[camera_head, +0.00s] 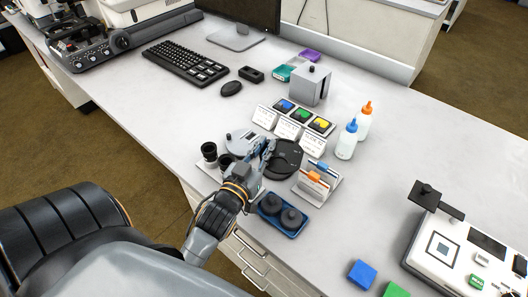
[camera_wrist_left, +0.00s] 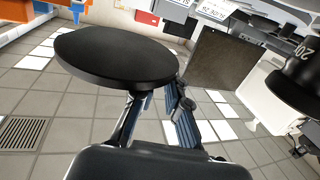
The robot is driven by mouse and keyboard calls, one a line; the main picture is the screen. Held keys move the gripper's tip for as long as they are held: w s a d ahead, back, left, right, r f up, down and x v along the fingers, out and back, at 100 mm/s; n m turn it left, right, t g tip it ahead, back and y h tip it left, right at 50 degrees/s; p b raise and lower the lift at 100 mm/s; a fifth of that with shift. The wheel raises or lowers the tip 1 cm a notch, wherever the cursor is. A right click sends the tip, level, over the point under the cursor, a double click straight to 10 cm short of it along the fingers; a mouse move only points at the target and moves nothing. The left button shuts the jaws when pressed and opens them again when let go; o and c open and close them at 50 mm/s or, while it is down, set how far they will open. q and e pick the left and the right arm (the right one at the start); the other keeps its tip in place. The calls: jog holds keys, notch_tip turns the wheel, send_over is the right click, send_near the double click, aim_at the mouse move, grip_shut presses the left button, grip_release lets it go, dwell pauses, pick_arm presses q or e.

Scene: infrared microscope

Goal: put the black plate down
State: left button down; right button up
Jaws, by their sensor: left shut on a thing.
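The black plate (camera_head: 287,158) is a flat, dark disc in the head view, among the small items on the white table. My left gripper (camera_head: 266,158) is shut on its near-left edge. In the left wrist view the black plate (camera_wrist_left: 115,55) spreads out from the blue-grey fingers of my left gripper (camera_wrist_left: 160,100), with its broad face showing. I cannot tell whether the plate touches the table below it. My right gripper is in neither view.
A blue tray with two black knobs (camera_head: 282,215) and a holder with orange and blue clips (camera_head: 318,182) stand close by. Black eyepieces (camera_head: 209,152) are to the left, labelled cards (camera_head: 288,130) behind, and bottles (camera_head: 347,140) to the right.

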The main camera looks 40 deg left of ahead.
pick_arm(q)
jog(key=shift+f, duration=0.8)
